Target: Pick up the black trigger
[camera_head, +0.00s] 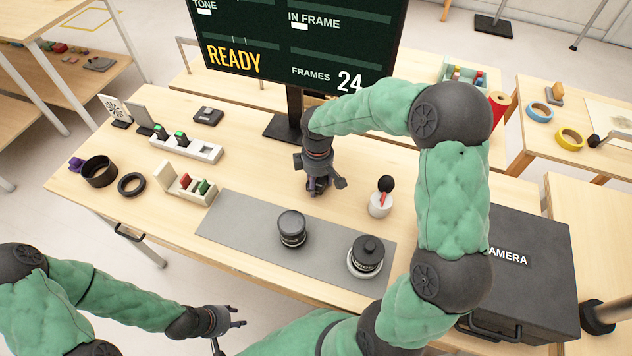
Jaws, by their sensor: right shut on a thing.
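My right gripper (318,186) points down over the wooden table behind the grey mat, just in front of the monitor stand. It is shut on a small dark thing, mostly hidden by the fingers, which I take for the black trigger. I cannot tell whether it touches the tabletop. My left gripper (238,317) is off the front edge of the table, low in the picture. Its fingers stand apart with nothing between them.
Two dark lenses (292,228) (367,252) stand on the grey mat (243,218). A white pot (380,206) with a black ball and red part stands right of my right gripper. A black case (530,285) is at the right. White battery holders (200,150) sit at the left.

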